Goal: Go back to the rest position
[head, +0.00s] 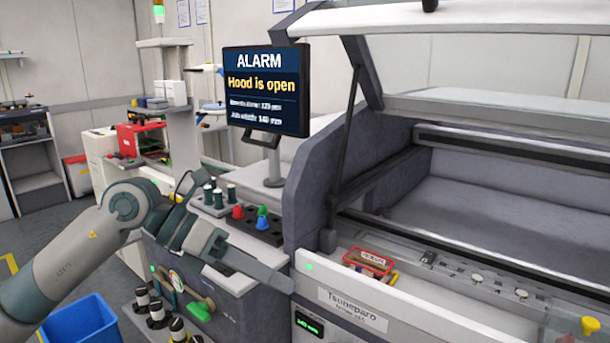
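My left arm comes in from the left. My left gripper (280,281) points right, in front of the grey machine's control ledge; its fingers look like one narrow shape, so I cannot tell whether they are open or shut. I see nothing clearly held in it. My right gripper is not in view. The machine's hood (455,20) is raised, and the monitor (265,88) reads "ALARM, Hood is open".
Red and blue knobs (262,218) and dark-capped posts stand on the panel behind my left wrist. A red-framed box (368,261) lies on the machine's front ledge. A blue bin (80,322) stands at lower left. A green handle (200,311) is below my gripper.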

